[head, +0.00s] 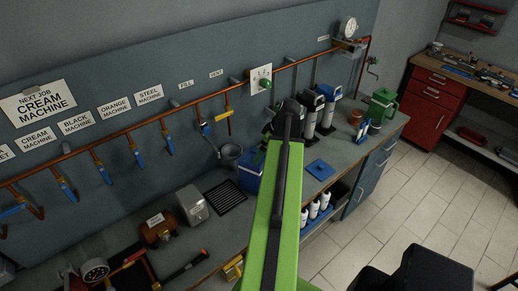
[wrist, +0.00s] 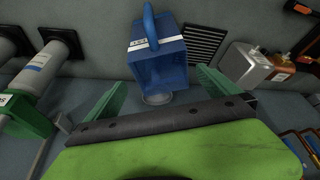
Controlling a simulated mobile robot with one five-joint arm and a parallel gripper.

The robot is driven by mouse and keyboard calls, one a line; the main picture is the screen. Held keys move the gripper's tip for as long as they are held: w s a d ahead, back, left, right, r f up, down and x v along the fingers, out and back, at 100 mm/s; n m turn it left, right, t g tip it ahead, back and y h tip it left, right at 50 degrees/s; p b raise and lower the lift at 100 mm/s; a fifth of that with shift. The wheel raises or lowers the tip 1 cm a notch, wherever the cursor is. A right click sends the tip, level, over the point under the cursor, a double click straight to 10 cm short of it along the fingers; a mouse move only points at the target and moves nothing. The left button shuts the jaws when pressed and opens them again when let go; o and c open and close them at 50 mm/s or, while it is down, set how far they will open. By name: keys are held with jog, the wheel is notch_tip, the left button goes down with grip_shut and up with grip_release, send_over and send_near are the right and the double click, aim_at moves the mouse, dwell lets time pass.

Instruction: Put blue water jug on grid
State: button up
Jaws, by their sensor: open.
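The blue water jug (head: 249,168) stands on the workbench, partly hidden by my arm in the head view. In the wrist view the jug (wrist: 158,68) shows a blue handle and a white label band. The grid (head: 225,197) is a dark slotted rectangle in the bench, just left of the jug. In the wrist view the grid (wrist: 204,44) lies to the right of the jug, and the jug is not on it. My gripper (wrist: 160,80) is open, its green fingers on either side of the jug's lower part in the picture. I cannot tell whether they touch it.
A grey metal box (head: 192,204) stands left of the grid. Tall dark-and-white dispensers (head: 310,110) stand to the right. A copper pipe (head: 180,107) with several blue-handled valves runs along the wall.

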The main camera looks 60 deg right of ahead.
jog(key=s+f+p+v, duration=0.1)
jog(key=p+v, duration=0.3)
jog(key=v, duration=0.1)
jog(key=b, duration=1.2)
send_over(262, 161)
jog(key=s+a, duration=0.3)
jog(key=a, duration=0.2)
notch_tip(262, 161, down, 11)
jog(key=shift+d+f, duration=0.15)
jog(key=shift+d, duration=0.1)
jog(key=b+x, duration=0.4)
jog(key=x, duration=0.1)
jog(key=shift+b, duration=0.35)
jog(key=c, duration=1.2)
